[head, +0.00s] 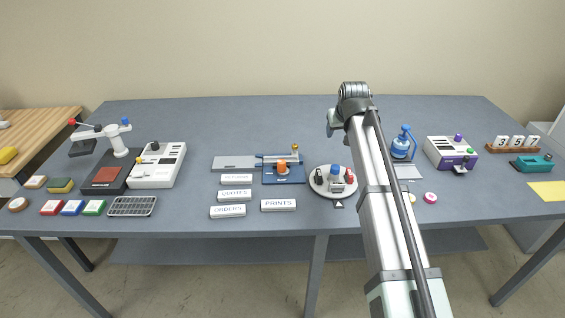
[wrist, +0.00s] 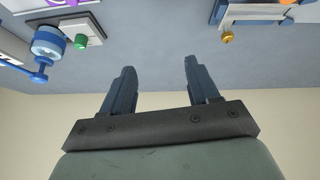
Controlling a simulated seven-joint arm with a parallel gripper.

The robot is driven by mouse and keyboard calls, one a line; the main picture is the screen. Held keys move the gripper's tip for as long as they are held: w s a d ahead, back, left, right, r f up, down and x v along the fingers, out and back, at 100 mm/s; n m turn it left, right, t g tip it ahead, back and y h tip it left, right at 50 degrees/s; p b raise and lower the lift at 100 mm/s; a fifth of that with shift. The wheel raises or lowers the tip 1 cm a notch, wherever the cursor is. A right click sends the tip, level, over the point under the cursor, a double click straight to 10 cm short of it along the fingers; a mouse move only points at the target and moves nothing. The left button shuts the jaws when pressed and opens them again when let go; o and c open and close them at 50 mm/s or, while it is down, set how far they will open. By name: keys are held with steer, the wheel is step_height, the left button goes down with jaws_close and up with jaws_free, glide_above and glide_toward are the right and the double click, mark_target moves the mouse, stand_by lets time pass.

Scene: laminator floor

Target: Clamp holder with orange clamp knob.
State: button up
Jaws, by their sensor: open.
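In the head view the orange clamp knob (head: 282,165) sits on a blue holder (head: 284,180) left of the table's middle. A gold knob (head: 295,148) stands at the holder's back right. In the wrist view the gold knob (wrist: 228,38) and part of the orange knob (wrist: 288,2) show at the top right, the orange one cut by the edge. My gripper (wrist: 158,76) is open, with nothing between its fingers, and is apart from the holder. In the head view its fingers are mostly hidden behind my arm, over the back of the table right of the holder.
A grey plate (head: 234,164) adjoins the holder's left side. White label blocks (head: 234,195) lie in front. A round stand (head: 324,190) with colored knobs is close on the right. A blue device (head: 402,146) stands right of my arm. The back strip of the table is clear.

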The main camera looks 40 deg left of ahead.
mark_target(282, 161)
steer(key=s+a+n+g, duration=0.2)
steer(key=s+a, duration=0.2)
steer(key=s, duration=0.3)
steer(key=s+a+n+g, duration=0.1)
steer(key=s+a, duration=0.4)
steer(key=s, duration=0.3)
steer(key=x, duration=1.4)
steer(key=shift+d, duration=0.35)
steer(key=shift+c, duration=0.3)
steer(key=c, duration=1)
